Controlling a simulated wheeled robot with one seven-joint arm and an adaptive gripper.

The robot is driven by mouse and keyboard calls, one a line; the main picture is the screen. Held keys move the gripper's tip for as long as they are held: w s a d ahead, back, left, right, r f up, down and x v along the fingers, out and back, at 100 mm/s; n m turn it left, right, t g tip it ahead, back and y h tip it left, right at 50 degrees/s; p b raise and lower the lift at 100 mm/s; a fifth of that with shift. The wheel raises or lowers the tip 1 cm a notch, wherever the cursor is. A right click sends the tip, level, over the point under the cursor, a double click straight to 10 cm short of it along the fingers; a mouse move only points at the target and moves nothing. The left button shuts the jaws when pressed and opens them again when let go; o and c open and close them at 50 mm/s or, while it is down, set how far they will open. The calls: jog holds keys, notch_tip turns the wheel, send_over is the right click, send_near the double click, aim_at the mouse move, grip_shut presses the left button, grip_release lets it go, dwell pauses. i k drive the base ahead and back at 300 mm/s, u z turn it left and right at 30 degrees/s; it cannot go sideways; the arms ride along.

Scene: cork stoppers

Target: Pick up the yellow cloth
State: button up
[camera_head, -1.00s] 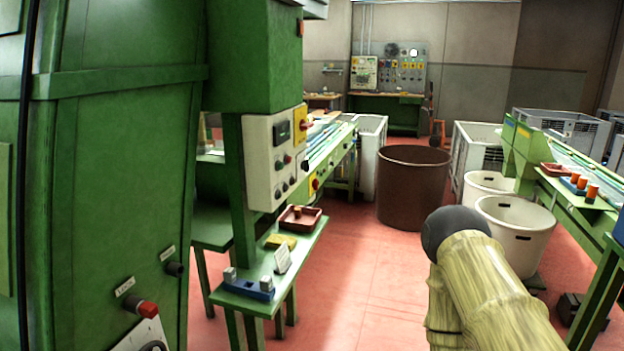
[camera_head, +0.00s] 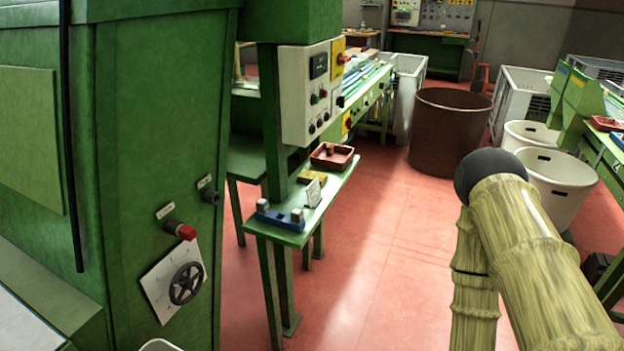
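My arm shows at the lower right, in a pale yellow-green cover with a dark round end, well to the right of the bench. My gripper is not in the frame.
A blue holder (camera_head: 280,216) with metal pieces, the white card (camera_head: 314,191) and the brown tray (camera_head: 332,156) share the bench. A green machine (camera_head: 150,120) stands left. A brown bin (camera_head: 450,130) and white tubs (camera_head: 562,190) stand beyond. Red floor is clear right of the bench.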

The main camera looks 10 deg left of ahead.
aim_at(306, 177)
jog(key=z, duration=0.55)
jog(key=i, duration=5.15)
jog(key=u, duration=3.4)
